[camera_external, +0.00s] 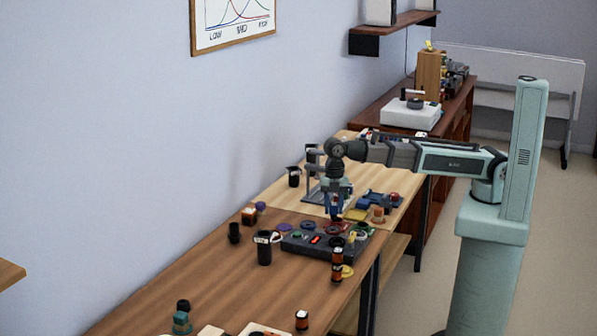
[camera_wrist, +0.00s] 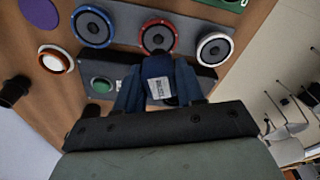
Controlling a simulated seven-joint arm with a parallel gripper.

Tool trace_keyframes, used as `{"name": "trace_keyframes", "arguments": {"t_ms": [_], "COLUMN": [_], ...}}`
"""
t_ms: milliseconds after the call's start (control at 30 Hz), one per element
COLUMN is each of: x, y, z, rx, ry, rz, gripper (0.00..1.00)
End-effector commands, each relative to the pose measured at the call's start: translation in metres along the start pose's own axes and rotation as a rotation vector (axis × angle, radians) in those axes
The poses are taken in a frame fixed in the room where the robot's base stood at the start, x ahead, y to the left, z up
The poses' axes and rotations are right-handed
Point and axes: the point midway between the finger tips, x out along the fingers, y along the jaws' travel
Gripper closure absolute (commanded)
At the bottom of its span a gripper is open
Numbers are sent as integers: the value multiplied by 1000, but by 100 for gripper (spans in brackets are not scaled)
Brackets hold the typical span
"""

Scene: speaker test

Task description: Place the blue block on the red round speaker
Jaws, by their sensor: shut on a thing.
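The red round speaker (camera_wrist: 158,37) has a red ring around a dark cone and shows at the top middle of the wrist view. In the external view it appears as a red disc (camera_external: 338,227) on the dark panel. My gripper (camera_wrist: 158,88) is shut on the blue block (camera_wrist: 156,66), which has a pale printed label. In the wrist view the block's far end lies just below the red ring. In the external view my gripper (camera_external: 335,208) points down close above the panel. The gap between block and speaker cannot be judged.
A blue-ringed speaker (camera_wrist: 93,27) and a white-ringed speaker (camera_wrist: 213,49) flank the red one. A dark box with a green button (camera_wrist: 102,86) sits close by. A black cup (camera_external: 264,248) and an orange-black cylinder (camera_external: 337,264) stand near the panel. Bare wood lies front left.

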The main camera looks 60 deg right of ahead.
Motion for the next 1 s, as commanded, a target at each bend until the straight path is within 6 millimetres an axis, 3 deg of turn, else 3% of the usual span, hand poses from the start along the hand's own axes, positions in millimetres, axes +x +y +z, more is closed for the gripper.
{"name": "trace_keyframes", "arguments": {"t_ms": [400,833,867,1000], "x": [36,41,41,41], "y": [0,0,0,0], "z": [5,5,5,5], "rx": [0,0,0,0], "ry": [0,0,0,0], "rz": [0,0,0,0], "gripper": [92,92,61,48]}}
